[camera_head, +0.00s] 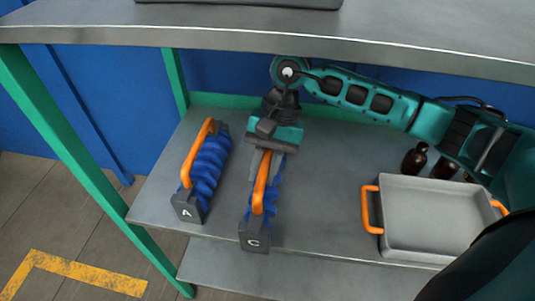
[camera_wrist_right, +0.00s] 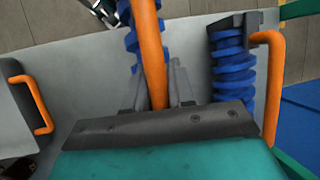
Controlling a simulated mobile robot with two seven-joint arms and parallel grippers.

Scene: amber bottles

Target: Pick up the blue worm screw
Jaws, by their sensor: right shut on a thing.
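Two blue worm screws with orange handles and dark end blocks lie on the grey shelf (camera_head: 330,205). The one marked A (camera_head: 207,170) is on the left; the one marked C (camera_head: 274,195) is to its right. My right gripper (camera_head: 262,178) is over the C screw, shut on its orange handle (camera_head: 260,185). In the right wrist view, the fingers sit either side of that handle (camera_wrist_right: 151,55), and the A screw (camera_wrist_right: 233,70) stands clear to the right. Part of the C screw is hidden by my gripper. My left gripper is not in view.
A grey tray (camera_head: 425,185) with orange handles sits on the right of the shelf. Dark amber bottles (camera_head: 415,158) stand behind it. A steel top (camera_head: 300,40) runs above the shelf, and a green post (camera_head: 75,150) stands at the left.

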